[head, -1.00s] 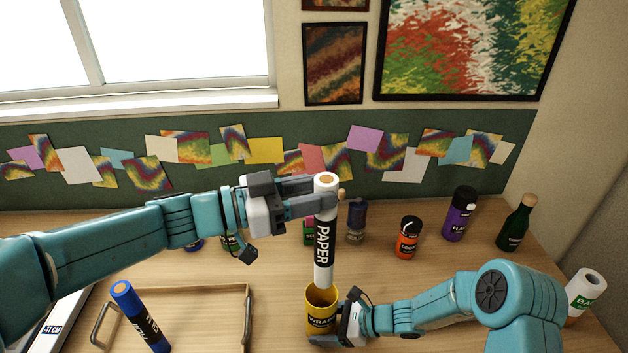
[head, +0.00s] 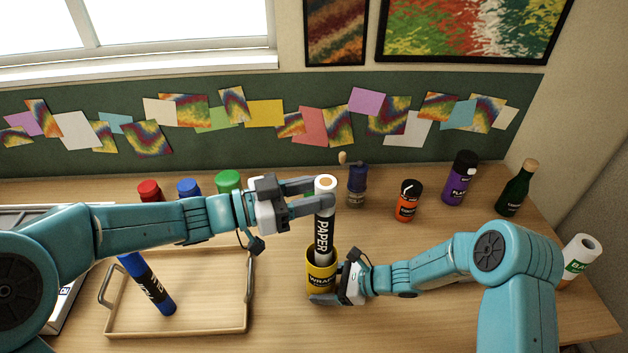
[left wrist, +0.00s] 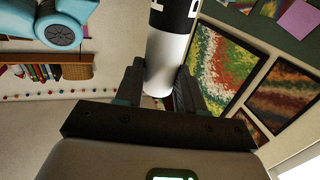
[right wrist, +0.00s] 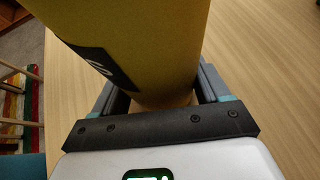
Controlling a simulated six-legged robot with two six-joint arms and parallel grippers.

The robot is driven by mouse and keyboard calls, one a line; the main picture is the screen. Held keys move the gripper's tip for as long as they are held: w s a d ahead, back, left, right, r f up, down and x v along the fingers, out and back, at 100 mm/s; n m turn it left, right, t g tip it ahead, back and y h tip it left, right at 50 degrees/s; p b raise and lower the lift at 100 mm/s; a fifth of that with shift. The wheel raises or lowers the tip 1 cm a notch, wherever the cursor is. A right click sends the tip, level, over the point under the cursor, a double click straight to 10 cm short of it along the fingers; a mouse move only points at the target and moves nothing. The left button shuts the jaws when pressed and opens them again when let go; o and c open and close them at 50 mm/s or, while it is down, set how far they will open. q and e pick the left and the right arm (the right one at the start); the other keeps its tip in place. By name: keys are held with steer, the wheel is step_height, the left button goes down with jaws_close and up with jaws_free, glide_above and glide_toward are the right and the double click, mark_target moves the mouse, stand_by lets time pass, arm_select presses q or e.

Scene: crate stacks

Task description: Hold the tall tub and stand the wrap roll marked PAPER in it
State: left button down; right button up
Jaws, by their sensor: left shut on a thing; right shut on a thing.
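The wrap roll marked PAPER (head: 324,235) is a white tube with a black band, upright, its lower end hidden inside the tub. My left gripper (head: 321,197) is shut on the roll near its top. In the left wrist view the roll (left wrist: 167,55) sits between the fingers. The tall yellow tub (head: 320,262), labelled WRAPS, stands upright on the table. My right gripper (head: 329,285) is shut on it from the right. In the right wrist view the tub (right wrist: 150,35) is between the fingers. Whether the roll touches the tub's bottom is hidden.
A wooden tray (head: 215,329) with a leaning blue roll (head: 150,287) lies at left. Red (head: 149,190), blue and green containers stand behind my left arm. An orange jar (head: 408,202), purple bottle (head: 459,180) and green bottle (head: 517,190) stand at back right. A white roll (head: 580,258) stands far right.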

arm_select(q)
steer(key=shift+f, duration=2.4)
arm_select(e)
steer(key=shift+s+f, duration=0.1)
steer(key=shift+f, duration=0.05)
arm_select(q)
steer(key=c, duration=0.6)
jaws_free()
steer(key=shift+a, duration=0.15)
steer(key=v, duration=1.1)
steer(key=shift+s+a, duration=0.25)
steer(key=shift+a, duration=0.1)
